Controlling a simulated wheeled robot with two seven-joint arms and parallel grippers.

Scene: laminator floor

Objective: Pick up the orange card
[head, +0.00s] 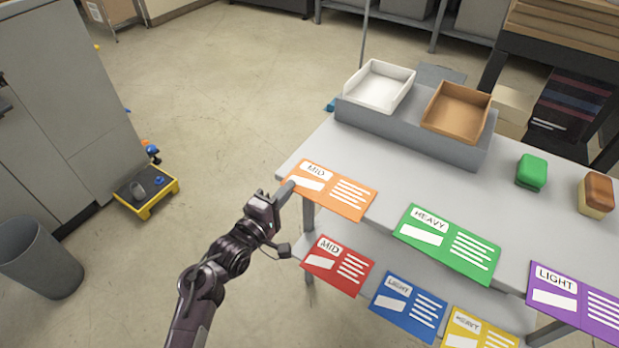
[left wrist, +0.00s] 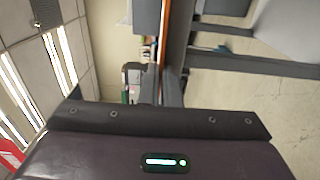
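The orange card (head: 331,189), marked MID, lies at the table's near left corner, its left end by the table edge. My left gripper (head: 286,191) is at that left end, with its finger against or just beside the card in the head view. In the left wrist view the card shows edge-on as a thin orange strip (left wrist: 164,38), in line with the gripper's centre (left wrist: 160,85). The fingers look close together, but whether they grip the card is not clear. My right gripper is in neither view.
A green card (head: 450,243) and a purple card (head: 578,302) lie along the table's front edge. Red (head: 338,264), blue (head: 409,306) and yellow (head: 480,330) cards are on the lower shelf. White (head: 380,87) and brown (head: 456,111) trays stand at the back. The table's middle is clear.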

